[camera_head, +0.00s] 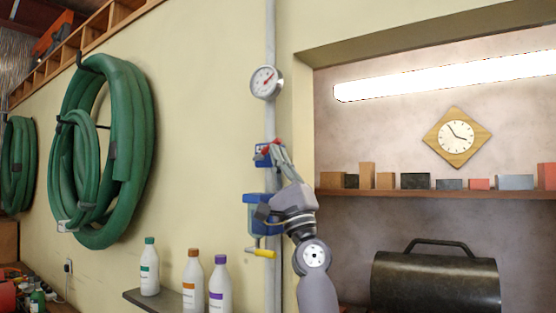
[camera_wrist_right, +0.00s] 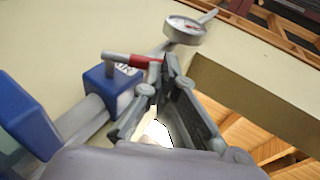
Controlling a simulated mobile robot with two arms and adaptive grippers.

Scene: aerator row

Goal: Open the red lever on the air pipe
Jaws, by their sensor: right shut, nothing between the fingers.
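The red lever (camera_head: 267,149) sits on a small blue valve on the grey vertical air pipe (camera_head: 270,120), below the round gauge. In the right wrist view the red lever (camera_wrist_right: 146,61) sticks out sideways from the blue valve body (camera_wrist_right: 112,86) on a grey stem. My right gripper (camera_head: 277,150) is at the lever's height, just right of the pipe. Its fingers are shut with nothing between them. In the wrist view the fingertips (camera_wrist_right: 168,66) are right by the lever's red end; I cannot tell if they touch it. My left gripper is not in view.
The pressure gauge (camera_head: 266,83) is above the lever. A larger blue unit (camera_head: 259,214) with a yellow handle (camera_head: 262,253) is below it on the pipe. Bottles (camera_head: 192,279) stand on a low shelf at left. Green hoses (camera_head: 130,150) hang on the wall. A recess with a shelf (camera_head: 430,193) is at right.

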